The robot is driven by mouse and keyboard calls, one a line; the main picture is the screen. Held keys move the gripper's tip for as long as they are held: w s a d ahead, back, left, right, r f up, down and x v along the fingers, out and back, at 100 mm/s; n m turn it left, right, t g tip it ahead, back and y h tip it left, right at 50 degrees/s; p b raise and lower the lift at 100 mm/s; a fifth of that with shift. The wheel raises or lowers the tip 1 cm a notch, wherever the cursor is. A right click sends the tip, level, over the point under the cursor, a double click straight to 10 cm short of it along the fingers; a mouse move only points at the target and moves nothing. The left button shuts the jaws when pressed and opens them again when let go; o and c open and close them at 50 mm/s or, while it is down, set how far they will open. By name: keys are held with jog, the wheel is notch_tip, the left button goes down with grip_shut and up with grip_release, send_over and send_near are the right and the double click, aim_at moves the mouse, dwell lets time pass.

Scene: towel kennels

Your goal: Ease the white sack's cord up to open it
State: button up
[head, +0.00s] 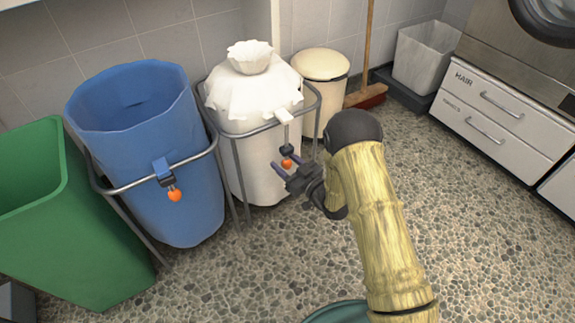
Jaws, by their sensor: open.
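The white sack (256,88) hangs in a grey metal frame (237,133). Its top is gathered into a frilled neck, so it looks drawn shut. A white tab (283,116) sticks out at its front right, and a thin cord hangs from there to a dark toggle (286,150).
A blue sack (190,205) stands open on the left, with its own toggle (161,172) and orange ball (175,195). A green bin (80,250) is further left. Behind stand a cream lidded bin (320,66) and a broom (366,95). Speckled floor (480,240) is clear on the right.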

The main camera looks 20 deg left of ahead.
aim_at(278, 134)
jog(key=shift+d, duration=0.15)
grip_shut()
notch_tip(278, 134, up, 10)
jog(key=p, duration=0.7)
jog(key=shift+w+f+p, duration=0.15)
jog(key=shift+f+p, duration=0.1)
jog(key=shift+p, duration=0.15)
grip_release()
jog(key=shift+d, duration=0.1)
jog(key=p+v, duration=0.6)
jog(key=v, duration=1.1)
jog(key=shift+s, duration=0.25)
